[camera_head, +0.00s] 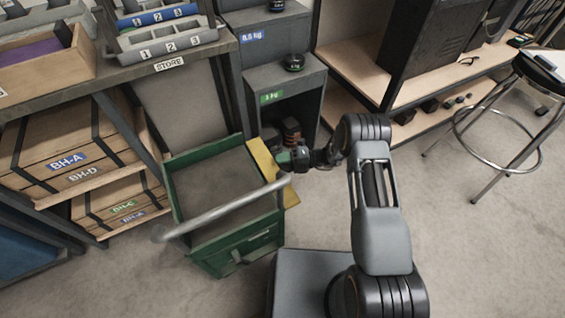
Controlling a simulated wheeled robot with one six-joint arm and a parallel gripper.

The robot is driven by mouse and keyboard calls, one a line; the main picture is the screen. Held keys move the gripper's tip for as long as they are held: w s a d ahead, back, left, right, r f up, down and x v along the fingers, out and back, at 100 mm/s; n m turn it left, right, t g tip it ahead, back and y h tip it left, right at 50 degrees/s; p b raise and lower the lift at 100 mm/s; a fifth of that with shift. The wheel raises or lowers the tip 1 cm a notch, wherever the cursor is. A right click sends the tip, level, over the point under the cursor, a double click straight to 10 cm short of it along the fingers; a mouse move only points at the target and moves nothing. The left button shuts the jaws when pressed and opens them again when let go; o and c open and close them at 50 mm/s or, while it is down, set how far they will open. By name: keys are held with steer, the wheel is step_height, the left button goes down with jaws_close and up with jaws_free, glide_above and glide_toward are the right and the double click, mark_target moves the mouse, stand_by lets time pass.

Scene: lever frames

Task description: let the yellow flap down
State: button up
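The yellow flap (263,160) is at the right side of the green cart (183,224). It shows as a narrow yellow strip, with another piece of yellow lower down near the cart's corner. My gripper (283,160) is at the flap's right edge and covers its middle part. I cannot tell whether it touches the flap, and its fingers are too small and dark to show if they are open or shut. The flap's exact tilt is hard to tell from above.
A grey handle bar (222,209) crosses the cart's near side. Grey cabinets (290,82) stand behind. A store bench (130,70) with wooden crates (70,157) below is on the left. Shelving (400,92) and a stool (509,147) are on the right.

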steer(key=shift+d, duration=0.1)
steer(key=w+d+p, duration=0.2)
steer(key=d, duration=1.1)
steer(key=shift+w+d+r, duration=0.2)
steer(key=shift+d+r, duration=0.05)
steer(key=shift+r, duration=0.1)
steer(key=s+r+n+h+p, duration=0.25)
steer(key=r+n+p, duration=0.25)
steer(key=r, duration=0.6)
steer(key=s+r+n+h+p, duration=0.2)
steer(key=r+n+h+p, duration=0.3)
steer(key=r, duration=0.6)
steer(key=s+r+n+h+p, duration=0.25)
steer(key=r+n+p, duration=0.35)
steer(key=r, duration=0.5)
steer(key=s+d+r+n+t+h+p, duration=0.2)
steer(key=s+r+n+p, duration=0.3)
steer(key=r, duration=0.3)
steer(key=s+d+r+n+t+h+p, duration=0.2)
steer(key=s+r+n+p, duration=0.3)
steer(key=r+n, duration=0.2)
steer(key=s+d+r+n+t+h+p, duration=0.2)
steer(key=s+d+r+n+h+p, duration=0.1)
steer(key=r, duration=0.7)
steer(key=s+n+p, duration=0.1)
steer(key=n+p, duration=0.1)
steer(key=n, duration=0.1)
steer(key=shift+s+t, duration=0.3)
steer(key=shift+s, duration=0.1)
steer(key=shift+f, duration=0.1)
